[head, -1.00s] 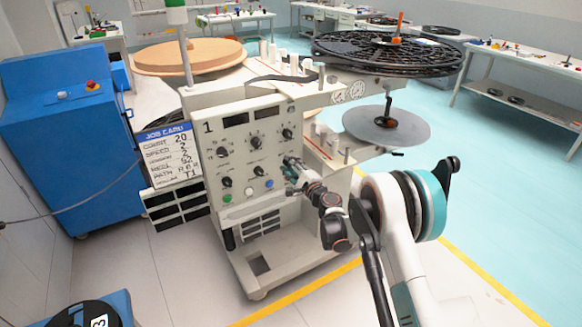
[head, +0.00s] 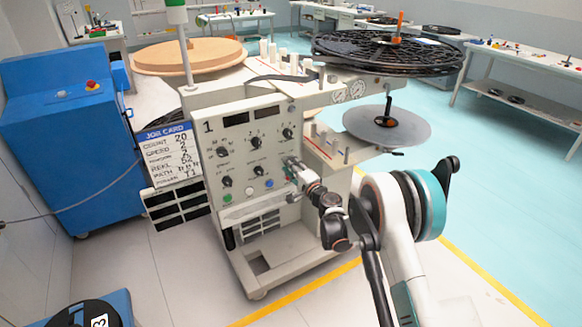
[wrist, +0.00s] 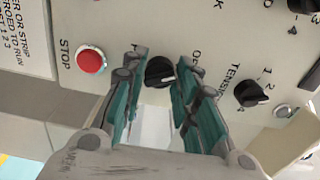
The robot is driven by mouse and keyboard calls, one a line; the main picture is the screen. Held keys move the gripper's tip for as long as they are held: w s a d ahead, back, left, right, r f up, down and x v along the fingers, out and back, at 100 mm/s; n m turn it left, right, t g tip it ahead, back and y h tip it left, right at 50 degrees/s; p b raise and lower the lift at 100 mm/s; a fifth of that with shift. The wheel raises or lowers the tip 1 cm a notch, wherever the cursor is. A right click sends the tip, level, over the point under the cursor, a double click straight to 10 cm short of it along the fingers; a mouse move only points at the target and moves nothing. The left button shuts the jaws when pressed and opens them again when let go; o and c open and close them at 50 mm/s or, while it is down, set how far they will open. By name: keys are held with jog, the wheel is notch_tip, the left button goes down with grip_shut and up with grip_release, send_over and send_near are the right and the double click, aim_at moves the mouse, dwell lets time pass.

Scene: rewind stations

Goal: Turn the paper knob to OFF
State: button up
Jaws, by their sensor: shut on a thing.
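The paper knob (wrist: 159,72) is a black round knob on the pale panel, in the middle of the wrist view. My gripper (wrist: 157,68) has its teal fingers on either side of it and is shut on it. The start of a label, "O" and part of another letter, shows just right of the knob; a finger covers the rest. The label on the knob's left is mostly hidden. I cannot tell exactly where its pointer stands. In the head view my gripper (head: 292,166) is at the right edge of the control panel (head: 238,135) and hides this knob.
A red STOP button (wrist: 90,61) sits left of the knob and a black TENSION knob (wrist: 251,93) sits right of it, both close to my fingers. A job card (head: 170,155) hangs left of the panel. A grey disc (head: 360,122) sticks out above my arm.

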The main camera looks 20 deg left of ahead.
jog(key=o, duration=1.1)
jog(key=shift+c, duration=0.2)
jog(key=shift+s+d, duration=0.1)
jog(key=v, duration=1.1)
jog(key=shift+s+d, duration=0.25)
jog(key=shift+s, duration=0.05)
